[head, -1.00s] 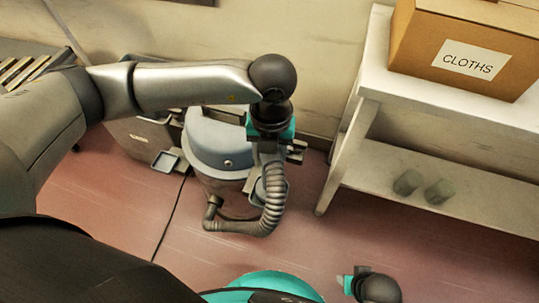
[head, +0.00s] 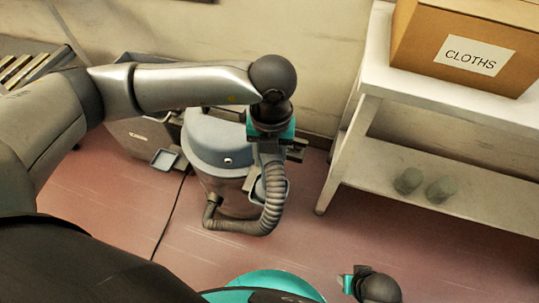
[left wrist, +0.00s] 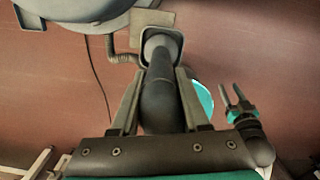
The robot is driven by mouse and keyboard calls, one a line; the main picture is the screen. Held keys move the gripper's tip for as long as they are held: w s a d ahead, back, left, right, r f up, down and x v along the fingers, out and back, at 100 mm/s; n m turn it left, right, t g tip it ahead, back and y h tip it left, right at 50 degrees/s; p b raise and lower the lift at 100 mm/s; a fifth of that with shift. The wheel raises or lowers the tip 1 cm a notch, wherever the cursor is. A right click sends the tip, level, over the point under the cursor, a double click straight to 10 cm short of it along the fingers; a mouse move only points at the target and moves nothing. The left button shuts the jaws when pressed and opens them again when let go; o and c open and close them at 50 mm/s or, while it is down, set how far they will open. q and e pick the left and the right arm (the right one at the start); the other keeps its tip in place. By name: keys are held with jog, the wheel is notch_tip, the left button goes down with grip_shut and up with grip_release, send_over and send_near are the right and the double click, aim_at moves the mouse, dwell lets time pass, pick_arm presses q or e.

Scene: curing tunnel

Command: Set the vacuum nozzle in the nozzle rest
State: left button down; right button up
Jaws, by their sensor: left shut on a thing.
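My left gripper (head: 268,152) points down beside the vacuum (head: 218,140), a round grey-blue canister. In the left wrist view its fingers (left wrist: 161,78) are shut on the dark vacuum nozzle (left wrist: 161,98). The nozzle's far end overlaps the mouth of a grey square-rimmed cup, which looks like the nozzle rest (left wrist: 146,36). I cannot tell how deep the end sits. In the head view the gripper hides most of the nozzle and rest. The ribbed hose (head: 274,205) loops down to the vacuum's base. My right gripper (left wrist: 238,100) is open and empty, off to the right.
A grey bin (head: 140,135) stands left of the vacuum. Red floor in front is mostly clear.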

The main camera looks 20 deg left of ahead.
pick_arm(q)
jog(key=shift+c, duration=1.6)
grip_release()
jog(key=shift+r, duration=0.1)
notch_tip(320, 180, up, 15)
jog(key=p, duration=0.6)
jog(key=shift+d, duration=0.15)
